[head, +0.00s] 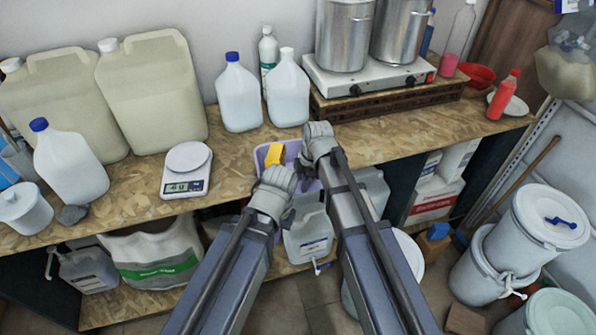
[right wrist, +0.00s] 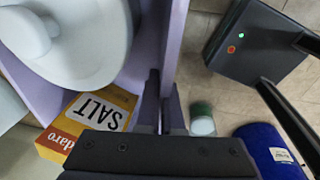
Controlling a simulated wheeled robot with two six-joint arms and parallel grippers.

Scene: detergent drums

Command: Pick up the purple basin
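The purple basin (head: 261,156) sits near the front edge of the wooden workbench, partly hidden by my grippers. In the right wrist view its wall (right wrist: 174,45) runs down between my fingers. A yellow and orange salt box (head: 274,153) is inside it, with the word SALT readable in the right wrist view (right wrist: 92,118). A white rounded object (right wrist: 75,45) is also inside. My right gripper (head: 311,160) is at the basin's right side, its fingers (right wrist: 163,103) closed on the wall. My left gripper (head: 278,187) is at the basin's front left; its fingertips are hidden.
A kitchen scale (head: 187,170) stands left of the basin. White jugs (head: 288,92) with blue and white caps stand behind it. A hot plate (head: 370,82) with steel pots is at the back right. A lower shelf holds canisters (head: 307,235). White drums (head: 535,228) stand on the right floor.

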